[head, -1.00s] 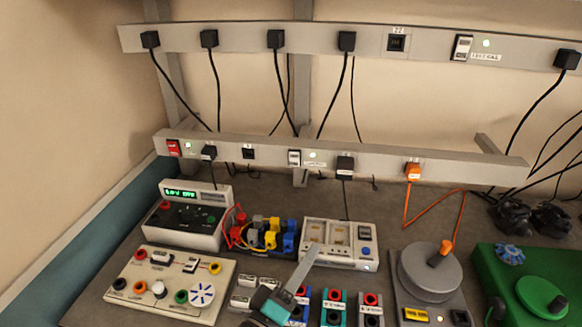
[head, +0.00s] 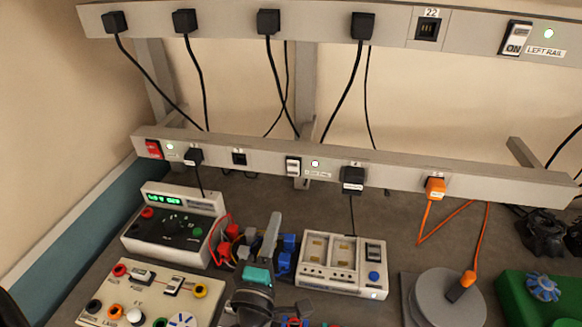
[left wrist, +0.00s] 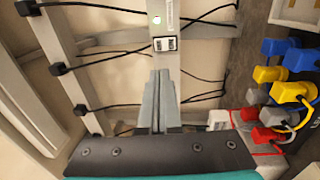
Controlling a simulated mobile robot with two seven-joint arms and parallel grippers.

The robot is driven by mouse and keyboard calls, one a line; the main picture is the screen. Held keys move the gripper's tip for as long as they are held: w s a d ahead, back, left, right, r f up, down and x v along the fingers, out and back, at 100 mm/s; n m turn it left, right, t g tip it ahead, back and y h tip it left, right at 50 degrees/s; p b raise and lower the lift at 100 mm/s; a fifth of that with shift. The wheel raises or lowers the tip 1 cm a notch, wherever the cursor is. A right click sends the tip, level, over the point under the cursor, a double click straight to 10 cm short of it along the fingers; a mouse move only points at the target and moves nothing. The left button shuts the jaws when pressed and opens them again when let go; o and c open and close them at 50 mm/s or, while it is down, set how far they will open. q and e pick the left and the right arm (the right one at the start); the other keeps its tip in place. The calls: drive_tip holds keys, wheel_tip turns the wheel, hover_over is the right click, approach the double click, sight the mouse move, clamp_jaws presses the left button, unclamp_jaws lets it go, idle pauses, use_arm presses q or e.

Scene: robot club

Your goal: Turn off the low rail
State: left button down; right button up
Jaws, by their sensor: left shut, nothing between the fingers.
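The low rail (head: 219,150) is a grey strip of sockets and switches running across behind the bench. A white rocker switch (head: 293,166) sits mid-rail, with a small lamp (head: 315,163) and a label too small to read beside it. In the left wrist view this switch (left wrist: 165,44) lies just beyond the fingertips, apart from them in the picture. My left gripper (head: 274,217) is shut and empty, pointing up toward the rail from in front of the coloured plugs; its fingers also show in the left wrist view (left wrist: 160,75). My right gripper is not seen.
A red switch (head: 153,149) with a lit green lamp is at the rail's left end. Black plugs (head: 353,180) and an orange plug (head: 435,188) stick out from the rail. The upper rail (head: 222,27) overhangs behind.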

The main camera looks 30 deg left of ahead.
use_arm(q)
approach(291, 165)
drive_tip(key=p+x, duration=0.1)
drive_tip(key=x, duration=0.4)
drive_tip(key=shift+w+a, duration=0.1)
drive_tip(key=shift+w, duration=0.3)
drive_tip(key=shift+w+a+r, duration=0.1)
drive_tip(key=shift+w+a, duration=0.05)
drive_tip(key=shift+w, duration=0.4)
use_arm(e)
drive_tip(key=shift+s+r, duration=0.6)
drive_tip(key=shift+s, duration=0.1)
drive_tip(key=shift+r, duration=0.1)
